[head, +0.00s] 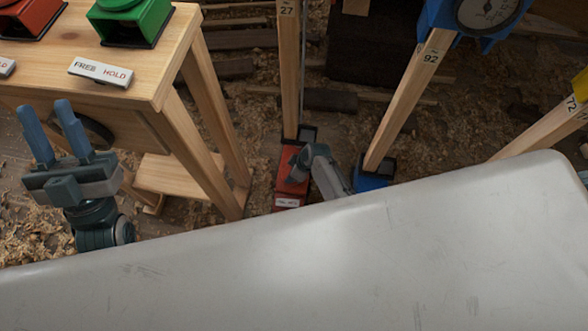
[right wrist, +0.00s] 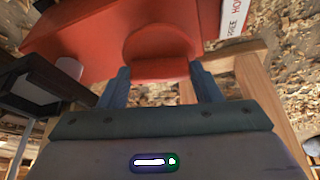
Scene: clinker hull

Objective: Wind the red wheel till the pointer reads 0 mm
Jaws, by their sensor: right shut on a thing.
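A red unit (head: 292,185) with a small white label stands at the foot of the wooden post marked 27. In the right wrist view the red body (right wrist: 90,30) fills the top, with a white FREE/HOLD plate (right wrist: 233,22). A rounded red part, apparently the red wheel (right wrist: 160,46), sits between my right gripper's fingers (right wrist: 160,72), which are shut on it. In the head view my right gripper (head: 304,156) is small and partly hidden at the red unit. My left gripper (head: 50,117) is open and empty beside the wooden bench. I see no pointer for the red unit.
The wooden bench (head: 160,60) at left carries a red block (head: 28,16), a green block (head: 132,18) and a FREE/HOLD plate (head: 100,72). A blue foot (head: 371,180) holds post 92, topped by a blue-framed dial (head: 488,12). Shavings cover the floor.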

